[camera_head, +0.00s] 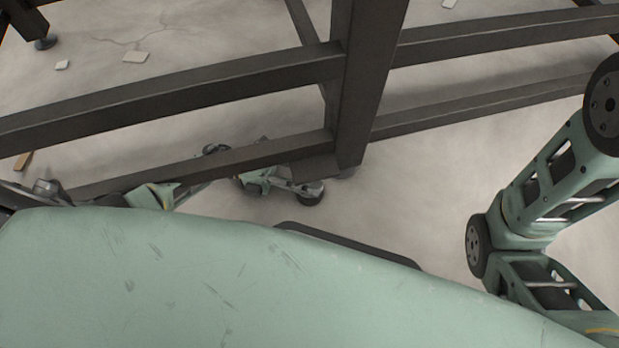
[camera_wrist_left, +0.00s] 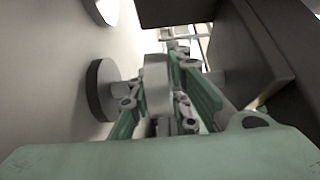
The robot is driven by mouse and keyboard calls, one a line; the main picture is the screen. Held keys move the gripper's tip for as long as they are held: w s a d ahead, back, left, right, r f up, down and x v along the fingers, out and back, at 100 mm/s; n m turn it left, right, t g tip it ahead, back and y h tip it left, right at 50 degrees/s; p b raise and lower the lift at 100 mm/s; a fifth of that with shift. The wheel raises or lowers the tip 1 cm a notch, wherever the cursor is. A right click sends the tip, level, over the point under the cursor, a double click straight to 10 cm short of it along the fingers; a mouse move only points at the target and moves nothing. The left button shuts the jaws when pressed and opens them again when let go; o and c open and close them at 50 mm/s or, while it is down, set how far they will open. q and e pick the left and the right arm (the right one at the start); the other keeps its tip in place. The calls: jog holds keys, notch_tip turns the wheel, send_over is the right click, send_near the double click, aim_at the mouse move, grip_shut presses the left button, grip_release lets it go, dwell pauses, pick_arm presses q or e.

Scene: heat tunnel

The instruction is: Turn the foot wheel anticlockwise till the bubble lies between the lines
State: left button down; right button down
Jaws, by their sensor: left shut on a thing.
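My left gripper (camera_head: 290,185) is low down by the bottom of the dark post, close to the floor. In the left wrist view my left gripper (camera_wrist_left: 167,95) has its green-linked fingers on either side of the grey foot wheel (camera_wrist_left: 157,80) and is shut on it. A round foot pad (camera_wrist_left: 105,90) stands against the floor beside the wheel. The pad also shows as a dark disc in the head view (camera_head: 312,193). No bubble or level lines are in view. My right arm shows at the right of the head view; its gripper is out of view.
Dark frame beams (camera_head: 170,95) and a thick post (camera_head: 362,80) stand over the gripper. Another foot (camera_head: 45,43) is at the far left. Flat chips (camera_head: 135,56) lie on the pale floor (camera_head: 440,190). The floor right of the post is clear.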

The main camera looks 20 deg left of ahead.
pick_arm(q)
jog(key=shift+r+n+t+p, duration=0.2)
jog(key=shift+n+t+p, duration=0.5)
jog(key=shift+t, duration=0.4)
jog(key=shift+f+t, duration=0.2)
jog(key=shift+t, duration=0.1)
jog(key=c, duration=1.6)
grip_release()
jog(key=shift+c, duration=0.2)
jog(key=shift+a, duration=0.1)
jog(key=v, duration=1.2)
jog(key=shift+r, duration=0.25)
jog(key=shift+s, duration=0.1)
